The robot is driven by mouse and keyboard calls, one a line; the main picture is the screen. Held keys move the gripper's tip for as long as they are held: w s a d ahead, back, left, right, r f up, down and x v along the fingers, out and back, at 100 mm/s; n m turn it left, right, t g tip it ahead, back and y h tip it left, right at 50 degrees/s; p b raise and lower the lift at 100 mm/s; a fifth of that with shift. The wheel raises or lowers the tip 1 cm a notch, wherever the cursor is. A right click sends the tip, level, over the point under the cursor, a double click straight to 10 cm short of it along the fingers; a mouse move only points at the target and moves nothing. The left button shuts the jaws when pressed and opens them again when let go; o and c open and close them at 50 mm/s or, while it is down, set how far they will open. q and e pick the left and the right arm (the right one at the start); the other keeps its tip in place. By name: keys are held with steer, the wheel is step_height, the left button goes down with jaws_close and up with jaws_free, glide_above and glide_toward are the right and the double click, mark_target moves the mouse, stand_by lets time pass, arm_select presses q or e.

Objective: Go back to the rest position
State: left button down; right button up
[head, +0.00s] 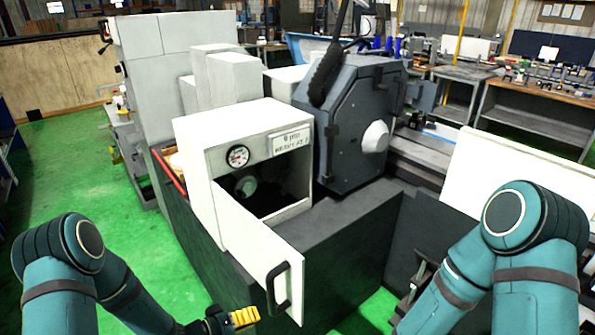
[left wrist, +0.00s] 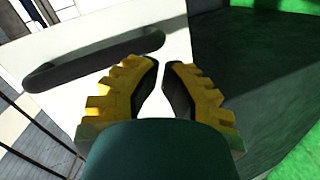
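My left gripper (head: 243,318) is low in the head view, just left of the lower end of an open white door (head: 262,250). In the left wrist view the ribbed yellow fingers of this gripper (left wrist: 162,64) converge, with their tips almost meeting and nothing held between them. The door's black handle (head: 278,288) is close to the gripper in the head view.
The white cabinet (head: 198,185) stands open, with a gauge (head: 238,156) and a dark interior. The dark grey grinder head (head: 345,120) stands behind it. A white panel (head: 520,165) is near my right arm. Green floor (head: 60,165) is free at the left.

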arm_select(q)
steer(key=s+a+f+n+g+y, duration=0.1)
steer(key=s+f+g+y, duration=0.2)
steer(key=s+f+y, duration=0.4)
steer(key=s+f+g, duration=0.3)
steer(key=s+g, duration=0.2)
steer(key=s, duration=0.9)
steer(key=w+d+f+m+t+b, duration=0.1)
steer(key=w+d+f+m+b, duration=0.1)
steer(key=w+f+b, duration=0.4)
steer(key=d+b, duration=0.1)
steer(key=b, duration=0.4)
steer(key=shift+w+t+y, duration=0.4)
steer(key=shift+f, duration=0.1)
